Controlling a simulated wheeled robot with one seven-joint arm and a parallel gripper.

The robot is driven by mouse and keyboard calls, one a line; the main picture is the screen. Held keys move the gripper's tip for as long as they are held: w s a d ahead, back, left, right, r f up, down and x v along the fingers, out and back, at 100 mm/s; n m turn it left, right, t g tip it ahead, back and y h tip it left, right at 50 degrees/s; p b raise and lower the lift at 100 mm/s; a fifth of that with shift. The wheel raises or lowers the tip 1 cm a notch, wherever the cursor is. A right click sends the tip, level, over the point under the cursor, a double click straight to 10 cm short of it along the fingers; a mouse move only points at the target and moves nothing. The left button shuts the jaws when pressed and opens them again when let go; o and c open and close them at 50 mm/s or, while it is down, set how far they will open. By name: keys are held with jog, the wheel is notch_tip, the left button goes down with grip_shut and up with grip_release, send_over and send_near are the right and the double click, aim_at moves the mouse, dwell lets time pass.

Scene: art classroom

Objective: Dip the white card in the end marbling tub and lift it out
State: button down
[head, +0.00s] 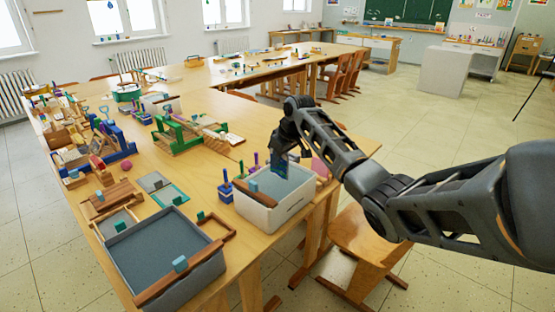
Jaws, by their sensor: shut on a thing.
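My gripper (281,151) is over the white tub (271,214) near the table's right edge. It is shut on a small blue flat piece (280,169), which hangs down at the tub's far side. I cannot tell whether this is the card or whether its lower edge touches the grey-blue liquid. No plainly white card shows. A larger grey tub (190,288) with grey-blue liquid stands at the table's near end, with a wooden bar and small teal blocks on its rim.
A blue holder with upright tools (226,192) stands left of the white tub. Teal and grey flat pieces (167,195) and wooden frames lie left of it. A green wooden loom (184,133) stands behind. A chair (362,240) is beside the table at right.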

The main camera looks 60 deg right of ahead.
jog(key=shift+r+p, duration=2.3)
jog(key=shift+r, duration=0.5)
